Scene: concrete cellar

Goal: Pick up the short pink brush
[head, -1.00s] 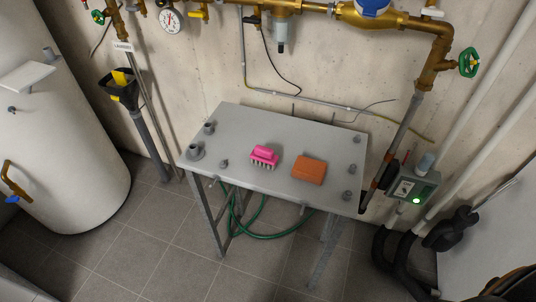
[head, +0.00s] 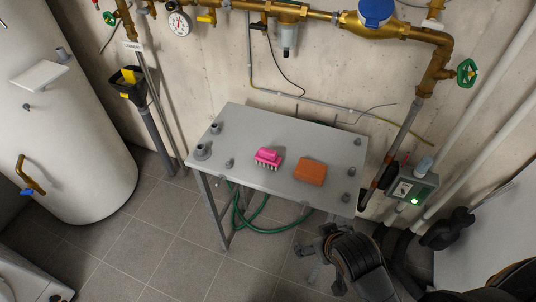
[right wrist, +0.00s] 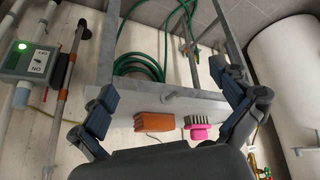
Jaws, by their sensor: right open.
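The short pink brush (head: 268,157) lies on the grey table (head: 240,120) near its middle, with pale bristles along its front side. It also shows in the right wrist view (right wrist: 197,124), next to an orange-brown block and apart from my fingers. My right gripper (right wrist: 168,100) is open and empty, its two dark fingers spread wide. In the head view my right arm comes in at the lower right, and its gripper (head: 312,250) is in front of the table, apart from the brush. My left gripper is not in view.
An orange-brown block (head: 310,171) lies to the right of the brush. Several grey fittings (head: 203,151) stand near the table's edges. A green hose (head: 262,224) is coiled below. Brass pipes and a control box (head: 413,190) are on the wall behind and to the right.

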